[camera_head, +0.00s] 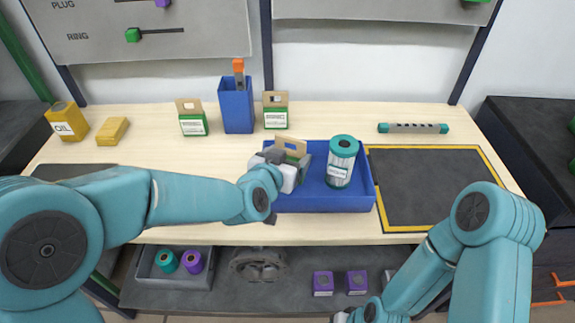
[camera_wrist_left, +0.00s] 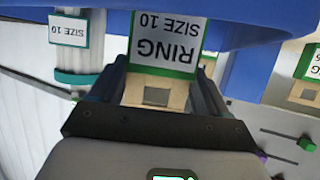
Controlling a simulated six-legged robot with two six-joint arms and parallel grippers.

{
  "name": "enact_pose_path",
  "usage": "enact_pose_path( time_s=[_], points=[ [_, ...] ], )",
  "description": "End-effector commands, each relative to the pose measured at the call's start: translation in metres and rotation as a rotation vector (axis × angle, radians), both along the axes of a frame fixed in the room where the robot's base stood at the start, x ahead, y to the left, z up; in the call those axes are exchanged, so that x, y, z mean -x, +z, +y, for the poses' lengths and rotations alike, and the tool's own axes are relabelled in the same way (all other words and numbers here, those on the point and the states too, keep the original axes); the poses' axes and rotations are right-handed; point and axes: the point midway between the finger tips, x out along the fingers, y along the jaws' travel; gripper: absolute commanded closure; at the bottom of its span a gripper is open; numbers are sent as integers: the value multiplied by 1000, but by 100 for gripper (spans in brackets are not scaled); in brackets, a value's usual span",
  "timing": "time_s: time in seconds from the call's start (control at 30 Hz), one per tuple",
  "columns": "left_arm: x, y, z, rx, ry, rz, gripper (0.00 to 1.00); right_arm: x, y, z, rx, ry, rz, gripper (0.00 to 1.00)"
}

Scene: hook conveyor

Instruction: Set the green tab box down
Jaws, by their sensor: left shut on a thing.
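My left gripper (camera_wrist_left: 158,95) is shut on the tan tab of the green tab box (camera_wrist_left: 168,42). The box has a white label reading RING SIZE 10 and green trim, and it looks upside down in the left wrist view. In the head view, my left gripper (camera_head: 290,165) is over the left part of the blue tray (camera_head: 310,203), and only the box's tan tab (camera_head: 291,145) shows clearly behind it. I cannot tell whether the box touches the tray floor. Only my right arm shows at the lower right; its fingertips are out of view.
A teal-capped filter (camera_head: 341,162) stands in the tray, right of my left gripper. Two more tab boxes (camera_head: 192,124) (camera_head: 275,118) and a blue holder (camera_head: 236,107) stand behind. A dark yellow-edged mat (camera_head: 435,180) is clear. Yellow oil items (camera_head: 66,120) stand far left.

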Motion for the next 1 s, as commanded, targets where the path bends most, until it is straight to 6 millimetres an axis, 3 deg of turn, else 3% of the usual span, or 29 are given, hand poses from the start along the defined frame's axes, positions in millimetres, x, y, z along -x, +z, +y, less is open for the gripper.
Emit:
enact_pose_path(
  time_s=[0.1, 0.5, 0.53, 0.6, 0.9, 1.0],
  points=[
    [0, -14, 0, 0, 0, -1, 55, 0, -3, 0, 0, 0, 0, 45],
    [0, -19, 0, 1, 0, -3, 55, 0, -8, 0, 0, 0, 0, 45],
    [0, -18, 0, 1, 0, -2, 17, 0, -7, 0, 0, 0, 0, 45],
    [0, -17, 0, 1, 0, -2, 0, 0, -6, 0, 0, 0, 0, 45],
    [1, -10, 0, 1, 0, -2, 0, 0, 1, 0, 0, 0, 0, 45],
    [15, -6, 7, 2, 0, -4, 0, 0, -4, 0, 0, 0, 0, 45]
  ],
)
